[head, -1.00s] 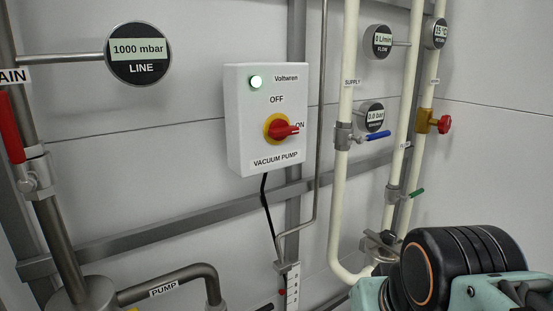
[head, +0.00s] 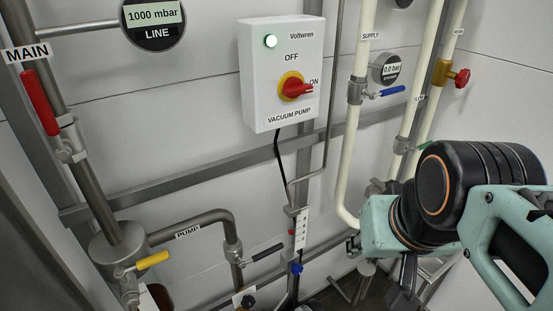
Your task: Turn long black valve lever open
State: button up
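The long black valve lever (head: 267,252) sits on the vertical pipe below the bend of the pipe labelled PUMP, at the lower middle of the head view. It points up and to the right from its valve body (head: 234,255). My arm fills the right side, with black and teal links. It is to the right of the lever and apart from it in the picture. My gripper's fingers cannot be made out clearly around the teal wrist parts, so their opening cannot be told.
A yellow lever (head: 152,260) is left of the black one, and a red lever (head: 40,103) is on the MAIN pipe. A vacuum pump switch box (head: 282,75) hangs above with a lit green lamp. A cable and a thin pipe run just right of the black lever.

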aim_at(242, 264)
jog(key=u, duration=0.7)
jog(key=k+j, duration=0.15)
jog(key=k, duration=0.15)
jog(key=z, duration=0.05)
